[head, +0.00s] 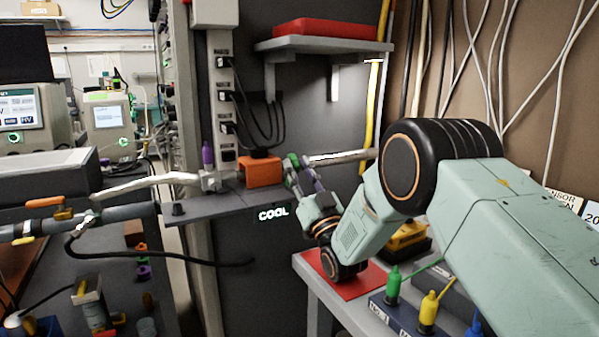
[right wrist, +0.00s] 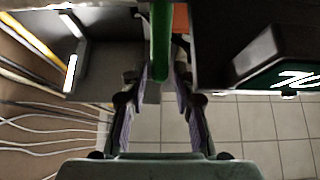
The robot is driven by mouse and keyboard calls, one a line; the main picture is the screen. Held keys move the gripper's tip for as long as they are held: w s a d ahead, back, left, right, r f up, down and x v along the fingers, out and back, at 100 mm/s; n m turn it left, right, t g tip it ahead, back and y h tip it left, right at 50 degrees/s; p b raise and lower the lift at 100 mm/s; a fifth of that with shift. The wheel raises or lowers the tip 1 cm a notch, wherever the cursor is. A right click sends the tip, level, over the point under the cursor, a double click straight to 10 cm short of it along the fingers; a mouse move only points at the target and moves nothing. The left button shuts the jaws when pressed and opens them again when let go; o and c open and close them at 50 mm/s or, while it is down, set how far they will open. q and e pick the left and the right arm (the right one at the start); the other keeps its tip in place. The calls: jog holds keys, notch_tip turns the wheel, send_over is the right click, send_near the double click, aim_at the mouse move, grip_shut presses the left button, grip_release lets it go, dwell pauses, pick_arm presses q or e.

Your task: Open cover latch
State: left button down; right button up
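A green rod-like handle (head: 293,160) stands in front of the orange block (head: 261,171) on the dark shelf marked COOL. I cannot tell for sure whether it is the cover latch. My right gripper (head: 303,180) reaches it from the lower right. In the right wrist view the green handle (right wrist: 160,45) comes down between the two fingertips of my right gripper (right wrist: 164,78). The fingers stand apart with their purple inner pads showing, one on each side of the handle. A small gap seems to show beside it; contact is unclear. My left gripper is not in view.
A silvery pipe (head: 340,157) runs just behind the gripper. A purple bottle-shaped piece (head: 207,153) stands left of the orange block. Below, a table holds a red mat (head: 365,282) and green and yellow bottles (head: 428,308). A wall shelf (head: 325,46) hangs above.

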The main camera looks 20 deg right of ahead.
jog(key=shift+o, duration=0.7)
jog(key=shift+s, duration=0.1)
jog(key=shift+r, duration=0.1)
notch_tip(320, 180, up, 10)
